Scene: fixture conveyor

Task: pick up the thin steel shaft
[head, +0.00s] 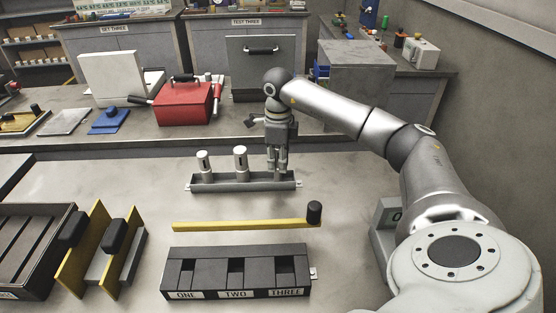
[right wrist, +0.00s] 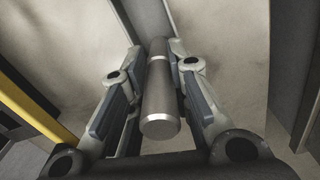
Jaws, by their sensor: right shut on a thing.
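A steel shaft (right wrist: 160,105) with a ring line round it stands between the two fingers of my right gripper in the right wrist view. My right gripper (head: 277,166) is shut on it and points down at the right end of a grey tray (head: 266,186) in the head view. The fingers mostly hide this shaft there. Two other steel cylinders, a left one (head: 204,163) and a middle one (head: 241,160), stand upright in the same tray. I cannot tell whether the held shaft's lower end is still in the tray. My left gripper is not in view.
A yellow bar with a black knob (head: 240,226) lies in front of the tray. Nearer is a black block (head: 208,293) with slots ONE, TWO and THREE. A black bin (head: 30,240) and yellow plates (head: 84,250) stand left. A red box (head: 185,103) stands behind.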

